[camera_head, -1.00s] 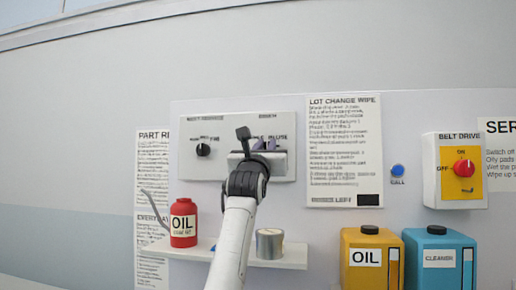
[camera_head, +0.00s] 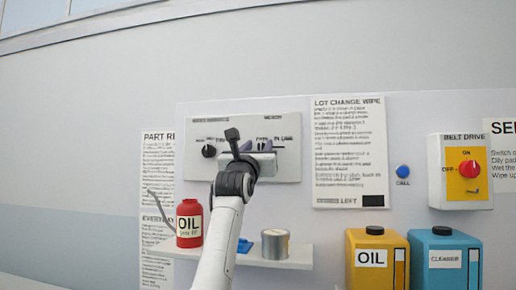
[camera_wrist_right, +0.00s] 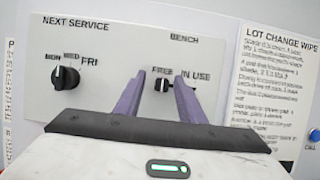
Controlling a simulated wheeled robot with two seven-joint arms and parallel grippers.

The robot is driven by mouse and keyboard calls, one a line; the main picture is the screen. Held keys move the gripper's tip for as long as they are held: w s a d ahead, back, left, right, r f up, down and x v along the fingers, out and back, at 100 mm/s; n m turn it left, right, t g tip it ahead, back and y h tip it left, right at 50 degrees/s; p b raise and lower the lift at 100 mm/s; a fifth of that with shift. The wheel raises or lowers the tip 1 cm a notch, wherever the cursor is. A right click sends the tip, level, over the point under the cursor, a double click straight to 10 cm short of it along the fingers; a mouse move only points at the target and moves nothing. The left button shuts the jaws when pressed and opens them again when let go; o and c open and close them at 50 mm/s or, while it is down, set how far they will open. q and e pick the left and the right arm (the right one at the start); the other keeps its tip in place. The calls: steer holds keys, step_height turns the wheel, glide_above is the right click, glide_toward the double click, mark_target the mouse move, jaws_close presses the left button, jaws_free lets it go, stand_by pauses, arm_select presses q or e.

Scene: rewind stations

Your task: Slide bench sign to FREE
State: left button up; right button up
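The bench sign is on the white panel (camera_head: 287,172), marked BENCH, FREE and IN USE. In the right wrist view its black slider knob (camera_wrist_right: 162,85) appears just under the word FREE, left of IN USE. The knob is hidden behind my gripper in the head view; a dark slot shows to the right of the gripper there. My right gripper (camera_head: 258,146) is at the panel. Its two purple fingers (camera_wrist_right: 159,78) are apart, one each side of the knob, with visible gaps; contact cannot be told. My left gripper is not in view.
A NEXT SERVICE dial (camera_head: 209,151) is left on the same panel. Below is a shelf (camera_head: 290,258) with a red oil can (camera_head: 188,225), a metal tin (camera_head: 275,244) and a blue item (camera_head: 244,246). A call button (camera_head: 403,171) and belt switch box (camera_head: 461,200) are right.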

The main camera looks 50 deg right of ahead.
steer(key=shift+s+a+f, duration=0.15)
steer(key=shift+a+f, duration=0.1)
steer(key=shift+a, duration=0.05)
steer(key=b+v, duration=0.3)
steer(key=v, duration=0.6)
steer(key=shift+a, duration=0.25)
steer(key=shift+s+r, duration=0.1)
steer(key=shift+s, duration=0.05)
